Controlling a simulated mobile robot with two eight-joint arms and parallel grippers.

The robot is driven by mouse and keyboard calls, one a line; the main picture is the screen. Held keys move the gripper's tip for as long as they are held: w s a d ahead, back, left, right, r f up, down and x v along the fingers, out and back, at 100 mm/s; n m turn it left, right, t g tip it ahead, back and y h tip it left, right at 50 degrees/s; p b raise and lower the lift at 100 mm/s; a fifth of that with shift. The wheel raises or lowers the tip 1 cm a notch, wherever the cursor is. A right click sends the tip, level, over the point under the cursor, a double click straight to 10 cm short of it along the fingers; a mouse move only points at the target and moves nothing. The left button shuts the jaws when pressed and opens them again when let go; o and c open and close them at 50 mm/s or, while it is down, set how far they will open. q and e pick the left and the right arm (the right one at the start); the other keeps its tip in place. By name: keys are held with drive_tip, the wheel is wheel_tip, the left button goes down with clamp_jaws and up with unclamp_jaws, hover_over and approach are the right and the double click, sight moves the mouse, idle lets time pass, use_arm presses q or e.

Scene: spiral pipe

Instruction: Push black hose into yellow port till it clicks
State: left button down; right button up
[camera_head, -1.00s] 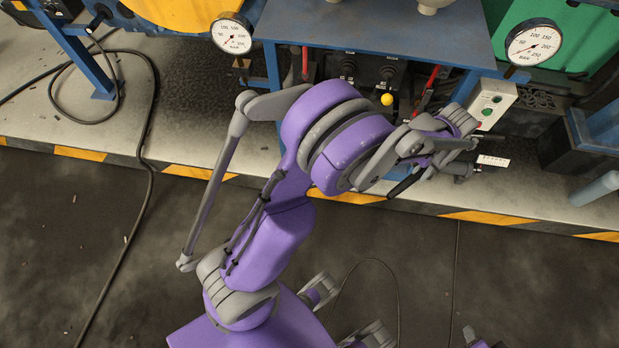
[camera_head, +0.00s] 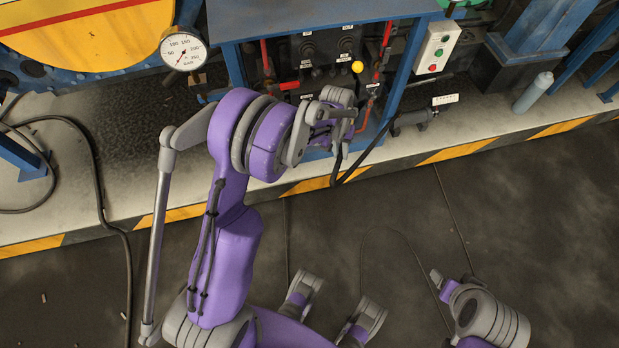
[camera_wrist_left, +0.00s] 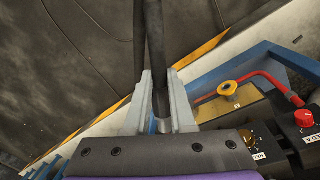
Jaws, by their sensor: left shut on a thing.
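The black hose (camera_head: 345,176) hangs from my left gripper (camera_head: 343,130) in a loop and rises to a dark fitting at the right. The left wrist view shows the hose (camera_wrist_left: 156,45) between the two grey fingers of my left gripper (camera_wrist_left: 162,95), which is shut on it. The hose's end is not clearly visible. A yellow ring-like part (camera_wrist_left: 228,89) stands to the right of the fingers, apart from them. In the head view a yellow round part (camera_head: 357,67) shows on the panel above the gripper. I cannot tell whether it is the port.
A blue-framed panel (camera_head: 310,20) with knobs and red pipes stands behind my left gripper. A button box (camera_head: 436,47) is to its right and a pressure gauge (camera_head: 184,51) to its left. Part of my right arm shows at lower right; its gripper cannot be made out.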

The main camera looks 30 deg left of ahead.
use_arm(q)
drive_tip(key=a+f+n+t+h+b, duration=0.1)
drive_tip(key=a+f+n+b, duration=0.2)
drive_tip(key=f, duration=0.9)
drive_tip(key=a+f+n+t+h+b, duration=0.2)
drive_tip(key=a+f+b, duration=0.3)
drive_tip(key=f, duration=0.8)
drive_tip(key=shift+w+a+f+n+t+b, duration=0.15)
drive_tip(key=shift+w+a+n+t+b, duration=0.2)
drive_tip(key=shift+a+n, duration=0.5)
use_arm(e)
wheel_tip(320, 180, down, 12)
drive_tip(key=shift+a+g, duration=0.25)
drive_tip(key=shift+g, duration=0.05)
drive_tip(key=shift+s, duration=0.1)
use_arm(q)
drive_tip(key=shift+w+a+b, duration=0.7)
drive_tip(key=shift+w+a, duration=1.25)
drive_tip(key=shift+a, duration=0.1)
use_arm(e)
drive_tip(key=shift+f, duration=0.8)
use_arm(q)
drive_tip(key=shift+w+a+b, duration=0.3)
drive_tip(key=shift+w+a, duration=0.4)
drive_tip(key=shift+w, duration=0.05)
use_arm(e)
drive_tip(key=shift+f, duration=0.35)
